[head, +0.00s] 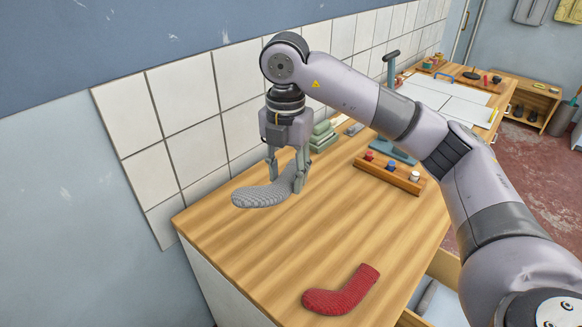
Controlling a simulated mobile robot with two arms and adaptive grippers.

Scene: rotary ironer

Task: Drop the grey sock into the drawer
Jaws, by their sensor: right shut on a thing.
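The grey sock (262,195) is at the back left of the wooden worktop, near the tiled wall. My right gripper (286,184) points down with its fingers shut on the sock's right part. I cannot tell whether the sock is lifted or still touches the worktop. An open drawer (443,266) shows at the lower right, below the worktop's front edge, with something light grey inside. My arm hides part of the drawer. My left gripper is not in view.
A red sock (340,292) lies near the worktop's (310,235) front edge. The middle of the worktop is clear.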

